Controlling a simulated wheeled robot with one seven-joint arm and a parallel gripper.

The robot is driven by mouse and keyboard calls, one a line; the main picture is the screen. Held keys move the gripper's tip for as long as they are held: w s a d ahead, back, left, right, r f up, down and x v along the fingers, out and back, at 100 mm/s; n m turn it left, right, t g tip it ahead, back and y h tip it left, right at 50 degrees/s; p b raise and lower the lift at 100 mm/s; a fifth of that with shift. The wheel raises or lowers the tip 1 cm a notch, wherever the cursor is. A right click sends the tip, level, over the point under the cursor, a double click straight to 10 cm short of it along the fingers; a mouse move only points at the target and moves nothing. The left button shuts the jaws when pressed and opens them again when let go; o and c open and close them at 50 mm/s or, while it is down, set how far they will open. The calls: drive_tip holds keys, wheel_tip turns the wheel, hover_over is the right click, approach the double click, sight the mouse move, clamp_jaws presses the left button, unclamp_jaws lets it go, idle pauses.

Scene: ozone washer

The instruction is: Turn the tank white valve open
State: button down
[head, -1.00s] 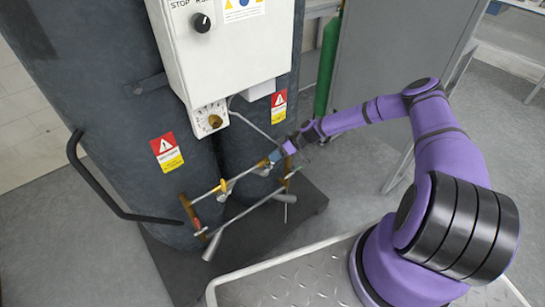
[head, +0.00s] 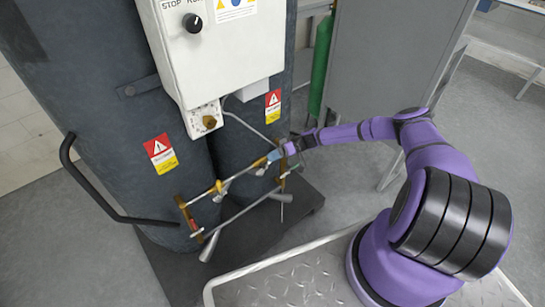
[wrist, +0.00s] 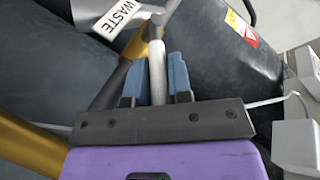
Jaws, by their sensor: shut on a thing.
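In the wrist view, the blue fingers of my gripper (wrist: 157,82) stand on either side of a pale grey-white valve handle (wrist: 157,62), shut on it. The handle is a slim rod, and its near end is hidden by my gripper's dark palm. A white label reading "WASTE" (wrist: 118,18) hangs beside it. In the head view, my gripper (head: 272,160) is at the right part of the brass pipework (head: 225,185) in front of the dark tanks (head: 130,95). The held handle is too small to make out there. Another grey lever (head: 208,247) hangs at the lower left.
A white control box (head: 230,50) overhangs the pipework. A black curved rail (head: 85,180) juts out at the left. A grey cabinet (head: 400,50) and a green cylinder (head: 320,60) stand behind my arm. Open floor (head: 475,130) lies to the right.

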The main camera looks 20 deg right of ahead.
drive_tip(key=c, duration=1)
unclamp_jaws()
drive_tip(key=shift+c, duration=0.2)
